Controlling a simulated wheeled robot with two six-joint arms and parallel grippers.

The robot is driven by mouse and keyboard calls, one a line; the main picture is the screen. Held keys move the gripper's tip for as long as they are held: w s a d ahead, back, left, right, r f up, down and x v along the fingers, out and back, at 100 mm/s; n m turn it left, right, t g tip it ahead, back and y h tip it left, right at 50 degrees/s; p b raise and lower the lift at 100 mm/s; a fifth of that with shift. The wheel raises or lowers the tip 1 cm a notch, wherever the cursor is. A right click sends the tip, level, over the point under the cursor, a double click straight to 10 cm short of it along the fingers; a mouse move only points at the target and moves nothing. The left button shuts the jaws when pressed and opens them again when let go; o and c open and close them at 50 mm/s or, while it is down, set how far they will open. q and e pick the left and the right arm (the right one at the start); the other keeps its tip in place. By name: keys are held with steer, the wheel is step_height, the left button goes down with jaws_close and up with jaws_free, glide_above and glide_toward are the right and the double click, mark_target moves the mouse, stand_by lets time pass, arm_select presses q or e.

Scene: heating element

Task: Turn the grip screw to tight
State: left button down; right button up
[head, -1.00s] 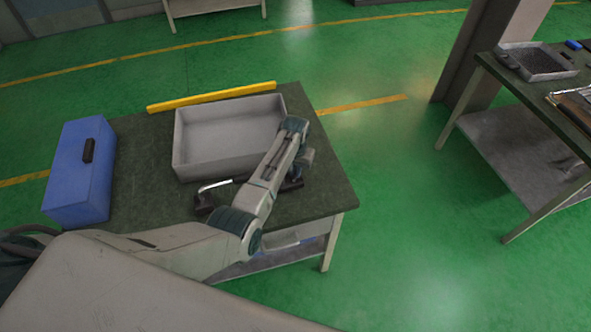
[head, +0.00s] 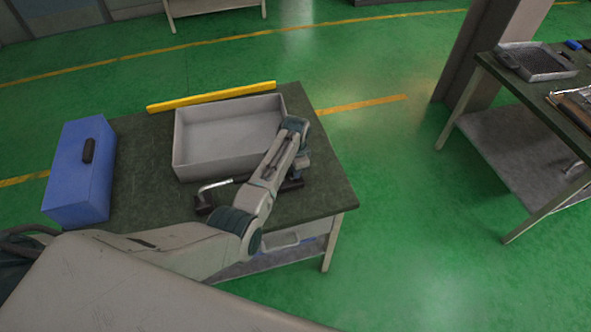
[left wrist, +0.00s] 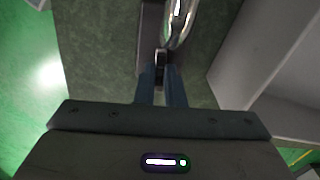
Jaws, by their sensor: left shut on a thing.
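A dark device with a curved silver tube (head: 215,186) lies on the green-topped table in front of the grey tray. Its tube also shows at the top of the left wrist view (left wrist: 179,22). My left gripper (left wrist: 160,80) points down at the device's right end, mostly hidden behind my arm in the head view. Its fingers are close together on a small dark part, which I take to be the grip screw (left wrist: 161,58). The fingers cover much of it, so its turn position and tightness cannot be told. My right gripper is not in view.
The grey tray (head: 178,160) stands empty just behind the device, close to my left gripper. A blue box (head: 75,180) stands at the table's left end and a yellow bar (head: 212,96) lies along the back. The table's front right corner is clear.

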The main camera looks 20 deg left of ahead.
arm_select(q)
steer(key=shift+m, duration=0.5)
steer(key=c, duration=1.5)
jaws_free()
step_height(320, 180, up, 11)
steer(key=b, duration=0.3)
steer(key=shift+f, duration=0.1)
